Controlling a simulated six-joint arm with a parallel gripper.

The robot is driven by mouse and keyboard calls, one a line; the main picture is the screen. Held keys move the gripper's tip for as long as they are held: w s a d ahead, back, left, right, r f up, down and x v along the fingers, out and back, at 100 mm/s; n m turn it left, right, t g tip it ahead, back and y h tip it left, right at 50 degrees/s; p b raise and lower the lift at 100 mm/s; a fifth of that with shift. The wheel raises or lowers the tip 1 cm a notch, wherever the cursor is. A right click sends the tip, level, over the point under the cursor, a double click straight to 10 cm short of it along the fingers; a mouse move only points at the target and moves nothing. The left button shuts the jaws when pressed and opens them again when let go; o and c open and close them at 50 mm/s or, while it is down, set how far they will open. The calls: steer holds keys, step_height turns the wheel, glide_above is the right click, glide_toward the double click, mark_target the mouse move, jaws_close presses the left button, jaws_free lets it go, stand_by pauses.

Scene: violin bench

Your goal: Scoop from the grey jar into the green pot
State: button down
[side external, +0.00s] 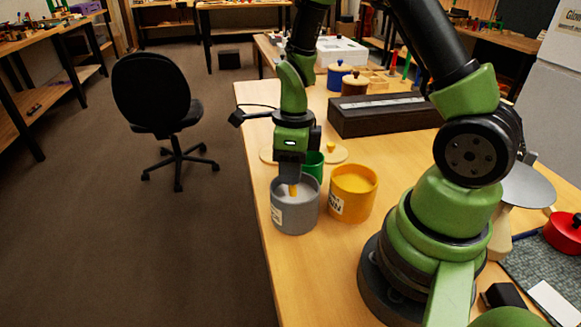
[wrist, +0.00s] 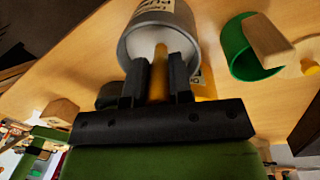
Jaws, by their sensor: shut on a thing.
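The grey jar (side external: 296,218), with a pale label, stands near the left edge of the table. My gripper (side external: 291,178) points down over its mouth, shut on an orange-yellow handle (side external: 294,190). In the wrist view the handle (wrist: 159,72) sits between the black fingers (wrist: 158,84) and runs into the grey jar (wrist: 136,42). The handle's lower end is hidden inside the jar. The green pot (side external: 313,164) stands just behind the grey jar, partly covered by my gripper. In the wrist view the green pot (wrist: 238,48) is at the right, with a wooden block-like piece (wrist: 268,40) overlapping it.
A yellow jar (side external: 352,190) stands close on the right of the grey jar. A pale round lid (side external: 333,153) lies behind the pots. A long dark box (side external: 385,117) lies further back. The table's left edge is close to the grey jar.

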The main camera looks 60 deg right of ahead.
steer(key=shift+r, duration=0.1)
step_height(320, 180, up, 14)
steer(key=shift+f, duration=0.2)
stand_by(0.8)
steer(key=d+f+t, duration=0.2)
steer(key=d+f, duration=0.1)
steer(key=d, duration=0.8)
steer(key=w+a+f+g+h, duration=0.1)
steer(key=w+f+g+h, duration=0.3)
steer(key=g, duration=0.5)
step_height(320, 180, down, 3)
steer(key=shift+w+a+r+g, duration=0.2)
steer(key=shift+w+g, duration=0.1)
steer(key=shift+w, duration=0.7)
